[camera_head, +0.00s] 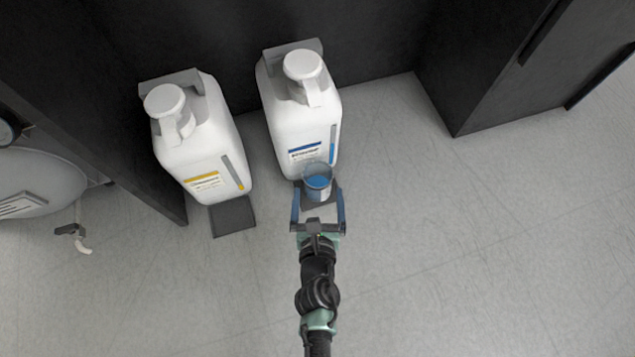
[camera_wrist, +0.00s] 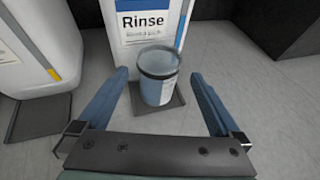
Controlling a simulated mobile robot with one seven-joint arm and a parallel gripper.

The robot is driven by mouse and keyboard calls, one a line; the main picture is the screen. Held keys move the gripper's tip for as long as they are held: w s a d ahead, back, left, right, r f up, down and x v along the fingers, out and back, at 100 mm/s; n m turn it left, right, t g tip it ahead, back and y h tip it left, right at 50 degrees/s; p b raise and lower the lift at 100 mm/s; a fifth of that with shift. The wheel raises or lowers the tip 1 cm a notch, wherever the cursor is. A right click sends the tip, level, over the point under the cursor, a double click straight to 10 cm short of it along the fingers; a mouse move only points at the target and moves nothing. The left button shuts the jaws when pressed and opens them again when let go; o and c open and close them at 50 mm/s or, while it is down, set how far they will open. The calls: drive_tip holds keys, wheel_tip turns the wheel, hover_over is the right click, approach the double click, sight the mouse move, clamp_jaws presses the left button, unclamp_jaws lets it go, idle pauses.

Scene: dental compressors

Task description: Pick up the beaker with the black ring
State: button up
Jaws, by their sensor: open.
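The beaker (camera_head: 318,181) is clear with blue in it and stands in front of the blue-labelled white bottle. In the wrist view the beaker (camera_wrist: 158,77) shows a dark ring around its upper part and stands upright on a dark grey pad (camera_wrist: 172,101). My gripper (camera_head: 318,192) is open around the near side of the beaker in the head view. In the wrist view my gripper (camera_wrist: 160,80) has one blue finger on each side, with gaps between the fingers and the beaker.
The white pump bottle with the blue label (camera_head: 303,125), marked "Rinse" in the wrist view, stands directly behind the beaker. A yellow-labelled white bottle (camera_head: 200,145) stands to the left, with an empty dark pad (camera_head: 232,216) before it. Black cabinets (camera_head: 510,70) stand behind and right. Floor on the right is clear.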

sight(318, 165)
drive_tip(key=b+x, duration=0.1)
drive_tip(key=x, duration=0.4)
drive_tip(key=shift+w+r+b, duration=0.1)
drive_tip(key=shift+w+b, duration=0.25)
drive_tip(key=shift+w, duration=0.05)
clamp_jaws()
